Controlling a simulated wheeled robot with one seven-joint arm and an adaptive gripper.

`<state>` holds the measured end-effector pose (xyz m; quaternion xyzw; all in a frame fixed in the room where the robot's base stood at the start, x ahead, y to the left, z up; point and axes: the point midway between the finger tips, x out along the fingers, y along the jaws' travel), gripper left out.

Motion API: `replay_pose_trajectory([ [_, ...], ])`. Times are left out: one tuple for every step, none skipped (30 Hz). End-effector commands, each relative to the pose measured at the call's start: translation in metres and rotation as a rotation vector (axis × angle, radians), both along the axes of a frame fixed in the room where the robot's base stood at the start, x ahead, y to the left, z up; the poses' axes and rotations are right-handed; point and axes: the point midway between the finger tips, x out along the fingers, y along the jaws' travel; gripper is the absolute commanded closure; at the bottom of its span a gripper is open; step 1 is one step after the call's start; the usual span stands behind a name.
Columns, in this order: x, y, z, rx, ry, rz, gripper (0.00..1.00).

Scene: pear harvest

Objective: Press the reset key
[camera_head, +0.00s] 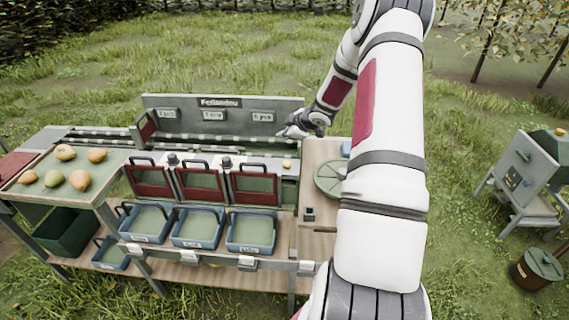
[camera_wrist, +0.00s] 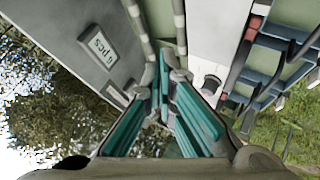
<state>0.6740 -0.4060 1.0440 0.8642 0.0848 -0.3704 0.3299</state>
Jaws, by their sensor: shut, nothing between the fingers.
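My gripper (camera_head: 283,132) is shut and empty in front of the grey back panel (camera_head: 175,104), near its right end. In the wrist view my gripper's teal fingers (camera_wrist: 166,88) come together in the middle, with the panel to their left. No key can be read as reset. A small dark block (camera_head: 309,214) sits on the wooden top right of the bins. Two small dark knobs stand on the pale strip, one at the left (camera_head: 172,159) and one at the middle (camera_head: 226,162). A similar knob (camera_wrist: 210,86) shows in the wrist view, apart from the fingers.
Three red-fronted gates (camera_head: 248,188) stand behind blue bins (camera_head: 252,246). A small yellow fruit (camera_head: 287,164) lies on the strip's right end. Several pears (camera_head: 65,152) lie on the left tray. A round green plate (camera_head: 329,180) is partly hidden by my arm.

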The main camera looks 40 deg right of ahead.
Motion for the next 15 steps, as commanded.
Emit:
replay_pose_trajectory([
  [0.0, 0.0, 0.0, 0.0, 0.0, 0.0, 1.0],
  [0.0, 0.0, 0.0, 0.0, 0.0, 0.0, 1.0],
  [0.0, 0.0, 0.0, 0.0, 0.001, -0.001, 1.0],
  [0.0, 0.0, -0.001, 0.0, 0.001, -0.001, 1.0],
  [0.001, 0.0, -0.002, 0.0, 0.001, -0.001, 1.0],
  [0.001, 0.0, -0.003, 0.0, 0.001, -0.001, 1.0],
  [0.002, 0.0, -0.005, 0.0, 0.001, -0.001, 1.0],
  [0.002, 0.0, -0.007, 0.0, 0.001, -0.002, 1.0],
  [0.002, -0.001, -0.01, 0.001, 0.001, -0.002, 1.0],
  [0.003, -0.001, -0.013, 0.001, 0.001, -0.002, 1.0],
  [0.003, -0.001, -0.016, 0.0, 0.002, -0.003, 1.0],
  [0.004, 0.0, -0.019, 0.001, 0.002, -0.004, 1.0],
  [0.004, 0.0, -0.022, 0.001, 0.001, -0.002, 1.0],
  [0.004, 0.0, -0.026, 0.001, 0.002, -0.001, 1.0],
  [0.004, 0.0, -0.03, 0.001, 0.002, -0.002, 1.0],
])
